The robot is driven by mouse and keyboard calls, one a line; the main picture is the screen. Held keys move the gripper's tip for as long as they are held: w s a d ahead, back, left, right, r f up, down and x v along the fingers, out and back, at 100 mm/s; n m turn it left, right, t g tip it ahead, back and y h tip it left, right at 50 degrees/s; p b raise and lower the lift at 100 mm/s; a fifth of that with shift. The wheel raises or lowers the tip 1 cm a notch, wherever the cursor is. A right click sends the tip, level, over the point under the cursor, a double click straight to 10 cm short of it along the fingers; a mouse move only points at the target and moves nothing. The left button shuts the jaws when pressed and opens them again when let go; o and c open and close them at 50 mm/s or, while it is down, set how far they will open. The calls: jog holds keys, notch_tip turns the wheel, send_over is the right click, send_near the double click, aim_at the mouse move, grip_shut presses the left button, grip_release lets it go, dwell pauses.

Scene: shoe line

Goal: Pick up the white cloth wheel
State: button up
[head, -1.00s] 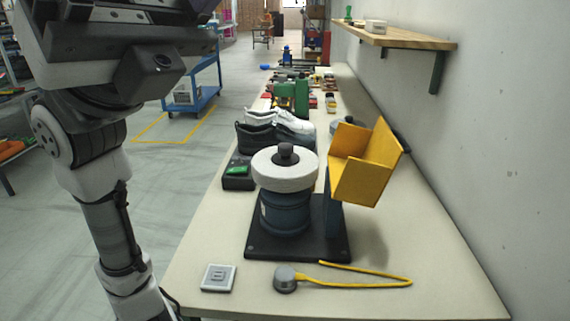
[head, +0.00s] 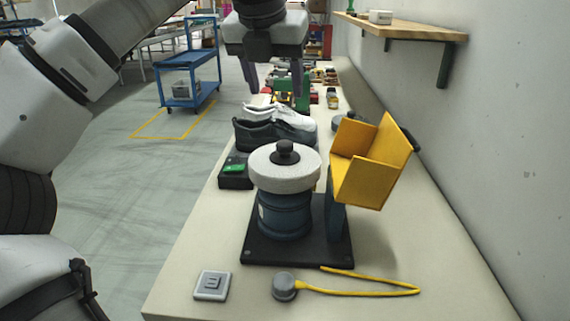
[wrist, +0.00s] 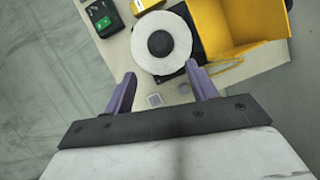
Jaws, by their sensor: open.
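The white cloth wheel (head: 284,170) is a thick white disc lying flat on top of a blue motor housing (head: 284,216), with a black knob at its centre. In the wrist view the wheel (wrist: 142,46) is seen from above, beyond the fingertips. My gripper (head: 272,90) is open and empty, pointing down. In the head view it shows above and behind the wheel, over the shoes' part of the bench. In the wrist view the two purple fingers (wrist: 160,74) are spread wide and apart from the wheel.
A yellow angled guard (head: 365,170) stands close on the wheel's right. A black box with a green button (head: 235,170) and dark and white shoes (head: 272,132) are at left and behind. A grey switch plate (head: 212,285) and a yellow-corded puck (head: 285,287) lie in front. A wall shelf (head: 400,32) overhangs the right.

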aim_at(285, 143)
jog(key=p+x, duration=0.1)
jog(key=x, duration=1.2)
jog(key=shift+w+a+f, duration=0.1)
jog(key=shift+f, duration=0.3)
grip_shut()
